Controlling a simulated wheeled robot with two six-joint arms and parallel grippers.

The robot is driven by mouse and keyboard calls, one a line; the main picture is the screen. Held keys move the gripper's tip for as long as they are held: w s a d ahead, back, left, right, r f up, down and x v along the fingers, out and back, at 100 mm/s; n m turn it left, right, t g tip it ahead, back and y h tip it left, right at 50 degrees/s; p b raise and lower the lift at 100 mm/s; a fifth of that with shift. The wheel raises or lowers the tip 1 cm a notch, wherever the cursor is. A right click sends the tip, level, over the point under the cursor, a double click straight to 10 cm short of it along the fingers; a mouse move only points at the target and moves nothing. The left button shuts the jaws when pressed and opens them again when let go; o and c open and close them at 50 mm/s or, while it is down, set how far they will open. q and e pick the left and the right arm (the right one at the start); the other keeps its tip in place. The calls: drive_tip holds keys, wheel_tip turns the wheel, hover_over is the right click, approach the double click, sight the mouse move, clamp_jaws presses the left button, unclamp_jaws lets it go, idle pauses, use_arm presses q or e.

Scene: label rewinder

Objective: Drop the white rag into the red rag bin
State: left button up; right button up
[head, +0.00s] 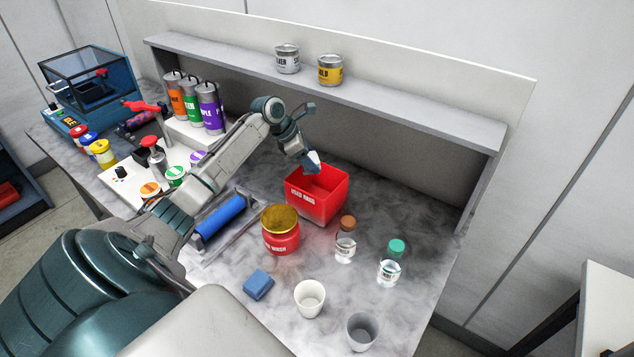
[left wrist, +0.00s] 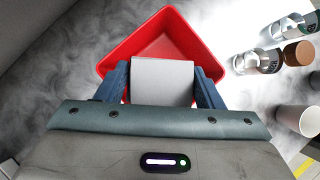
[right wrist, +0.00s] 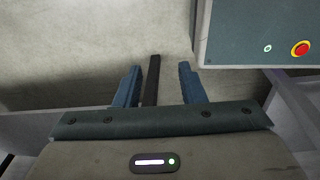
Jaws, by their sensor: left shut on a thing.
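The white rag (left wrist: 161,80) is gripped between the two blue fingers of my left gripper (head: 311,158). In the left wrist view it shows as a flat pale square in front of the red rag bin (left wrist: 195,42). In the head view the red bin (head: 318,203), marked "USED RAGS", stands open-topped on the bench. My left gripper is at the bin's upper left edge, pointing down toward the opening. The rag is mostly hidden there by the fingers. My right gripper (right wrist: 156,85) is open and empty, away from the bench.
A blue roller (head: 220,216) lies left. A shelf (head: 400,98) runs behind.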

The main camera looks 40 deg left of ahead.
use_arm(q)
drive_tip(key=shift+s+d+r, duration=0.1)
drive_tip(key=shift+r, duration=0.1)
drive_tip(key=o, duration=1)
drive_tip(key=shift+r, duration=0.1)
drive_tip(key=b+v, duration=0.4)
drive_tip(key=v, duration=0.6)
drive_tip(key=shift+s+a+r, duration=0.15)
drive_tip(key=shift+s+a, duration=0.05)
drive_tip(key=shift+a, duration=0.05)
use_arm(e)
drive_tip(key=f, duration=0.1)
drive_tip(key=s+f, duration=0.1)
drive_tip(key=d+f, duration=0.1)
drive_tip(key=f, duration=0.1)
drive_tip(key=shift+s, duration=0.4)
drive_tip(key=shift+s+f, duration=0.1)
